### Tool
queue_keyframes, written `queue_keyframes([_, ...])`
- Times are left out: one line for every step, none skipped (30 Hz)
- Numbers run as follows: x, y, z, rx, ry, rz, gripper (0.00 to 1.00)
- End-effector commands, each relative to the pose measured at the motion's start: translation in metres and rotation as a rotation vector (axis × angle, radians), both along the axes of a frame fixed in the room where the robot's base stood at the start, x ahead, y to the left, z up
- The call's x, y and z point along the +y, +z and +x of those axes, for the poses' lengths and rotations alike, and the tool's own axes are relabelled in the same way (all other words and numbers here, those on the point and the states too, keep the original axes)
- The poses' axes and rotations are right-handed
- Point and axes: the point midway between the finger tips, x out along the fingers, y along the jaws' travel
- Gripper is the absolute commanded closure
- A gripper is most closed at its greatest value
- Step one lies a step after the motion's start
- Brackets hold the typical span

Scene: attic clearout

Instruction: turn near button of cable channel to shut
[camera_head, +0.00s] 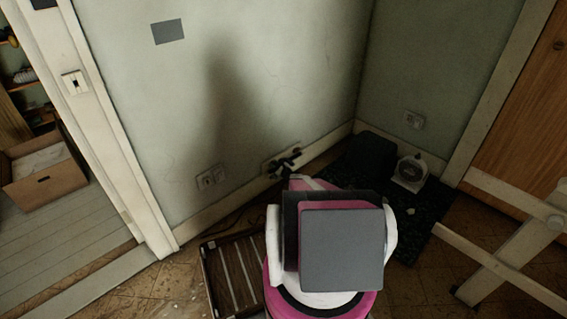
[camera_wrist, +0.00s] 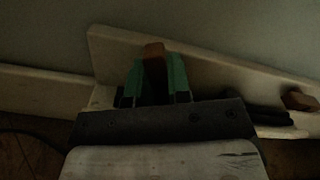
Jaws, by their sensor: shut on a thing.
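The cable channel shows in the wrist view as a pale board (camera_wrist: 225,75) lying slantwise along the foot of the wall. A brown button (camera_wrist: 154,52) on it stands between the green fingertips of my gripper (camera_wrist: 155,75), which is shut on it. A second brown button (camera_wrist: 300,100) sits to the right, clear of the fingers. In the head view my gripper (camera_head: 284,162) is a dark shape low at the wall, in front of the channel. It hides most of the channel there, and the buttons cannot be made out.
A wall socket (camera_head: 210,177) is left of my gripper. A slatted wooden frame (camera_head: 232,275) lies on the floor at left. A dark mat (camera_head: 400,235) with a small white device (camera_head: 410,173) lies at right. A white trestle (camera_head: 505,250) stands further right. A cardboard box (camera_head: 45,178) is beyond the doorway.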

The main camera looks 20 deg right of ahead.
Motion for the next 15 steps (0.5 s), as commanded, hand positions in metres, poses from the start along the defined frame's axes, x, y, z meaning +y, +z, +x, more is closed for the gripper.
queue_keyframes([0.0003, -0.001, -0.0007, 0.014, 0.0, 0.03, 1.0])
queue_keyframes([0.0003, -0.001, -0.0007, 0.019, 0.0, 0.045, 1.0])
queue_keyframes([0.0003, -0.001, -0.0007, 0.025, 0.0, 0.059, 1.0])
queue_keyframes([0.0004, -0.0011, -0.0008, 0.027, 0.0, 0.066, 1.0])
queue_keyframes([0.0004, -0.0011, -0.0008, 0.028, 0.0, 0.069, 1.0])
queue_keyframes([0.0004, -0.0011, -0.0008, 0.029, 0.0, 0.071, 1.0])
queue_keyframes([0.0004, -0.0011, -0.0008, 0.029, 0.0, 0.07, 1.0])
queue_keyframes([0.0004, -0.0011, -0.0008, 0.029, 0.0, 0.07, 1.0])
queue_keyframes([0.0004, -0.0011, -0.0008, 0.028, 0.0, 0.069, 1.0])
queue_keyframes([0.0004, -0.0011, -0.0008, 0.028, 0.0, 0.069, 1.0])
queue_keyframes([0.0004, -0.0011, -0.0008, 0.028, 0.0, 0.069, 1.0])
queue_keyframes([0.0004, -0.0011, -0.0008, 0.03, 0.0, 0.073, 1.0])
queue_keyframes([0.0004, -0.0011, -0.0008, 0.033, 0.0, 0.082, 1.0])
queue_keyframes([0.0004, -0.0011, -0.0008, 0.038, 0.0, 0.096, 1.0])
queue_keyframes([0.0004, -0.0011, -0.0008, 0.049, 0.0, 0.124, 1.0])
